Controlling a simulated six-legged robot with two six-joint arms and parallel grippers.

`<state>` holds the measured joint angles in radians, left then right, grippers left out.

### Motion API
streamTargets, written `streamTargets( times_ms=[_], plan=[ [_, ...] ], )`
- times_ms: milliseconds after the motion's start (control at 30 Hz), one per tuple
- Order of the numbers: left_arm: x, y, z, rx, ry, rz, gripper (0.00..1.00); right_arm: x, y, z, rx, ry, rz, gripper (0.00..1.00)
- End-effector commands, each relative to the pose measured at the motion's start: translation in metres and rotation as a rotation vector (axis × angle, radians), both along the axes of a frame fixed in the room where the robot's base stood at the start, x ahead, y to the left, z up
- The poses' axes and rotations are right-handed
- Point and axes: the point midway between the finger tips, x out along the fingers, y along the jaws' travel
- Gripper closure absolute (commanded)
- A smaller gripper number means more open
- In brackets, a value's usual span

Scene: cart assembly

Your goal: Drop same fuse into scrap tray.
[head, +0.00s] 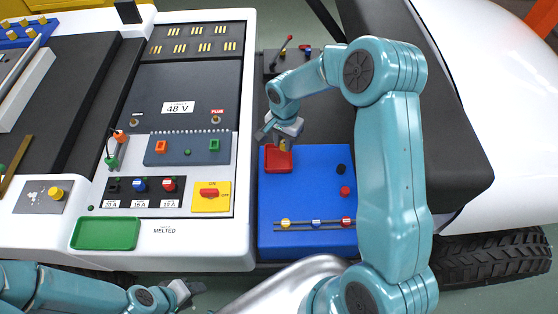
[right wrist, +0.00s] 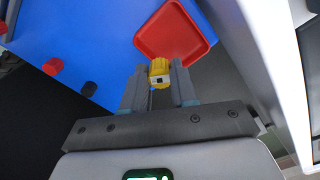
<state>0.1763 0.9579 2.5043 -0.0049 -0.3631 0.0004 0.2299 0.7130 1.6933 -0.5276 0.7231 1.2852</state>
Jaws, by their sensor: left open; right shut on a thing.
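My right gripper (head: 284,141) is shut on a small yellow fuse (right wrist: 159,72) with a dark square on its end. In the head view the fuse shows as a yellow bit at the fingertips, at the far edge of a red tray (head: 278,161). In the right wrist view the red tray (right wrist: 172,32) is just beyond the fuse and looks empty; I cannot tell the height between them. A green tray (head: 106,233) beside the word MELTED is empty. My left gripper (head: 190,289) is open and empty at the bottom of the head view.
The red tray sits on a blue board (head: 305,190) with black and red round pieces and a rail of several coloured pieces. The white console (head: 200,254) at left carries a 48 V panel, fuse sockets and a red switch (head: 209,193). A black seat (head: 455,150) lies right.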

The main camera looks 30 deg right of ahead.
Motion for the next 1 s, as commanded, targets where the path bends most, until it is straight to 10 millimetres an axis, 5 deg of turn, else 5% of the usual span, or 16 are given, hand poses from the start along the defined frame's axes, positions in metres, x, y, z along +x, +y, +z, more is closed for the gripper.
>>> streamTargets(
  times_ms=[533,867,900,967,1000],
  plan=[
    [0.000,0.000,-0.021,0.000,0.000,0.000,0.53,0.002,-0.001,-0.056,0.000,0.001,-0.016,1.00],
    [0.000,0.000,-0.022,0.000,0.000,0.000,0.53,0.002,-0.004,-0.060,0.000,-0.001,-0.016,1.00],
    [0.000,0.000,-0.022,0.000,0.000,0.000,0.53,0.002,-0.004,-0.060,0.000,-0.001,-0.016,0.63],
    [0.000,0.000,-0.022,0.000,0.000,0.000,0.53,0.002,-0.004,-0.060,0.000,-0.001,-0.016,0.43],
    [0.000,0.000,-0.022,0.000,0.000,0.000,0.53,0.002,-0.004,-0.060,0.000,-0.001,-0.015,0.43]
  ],
)
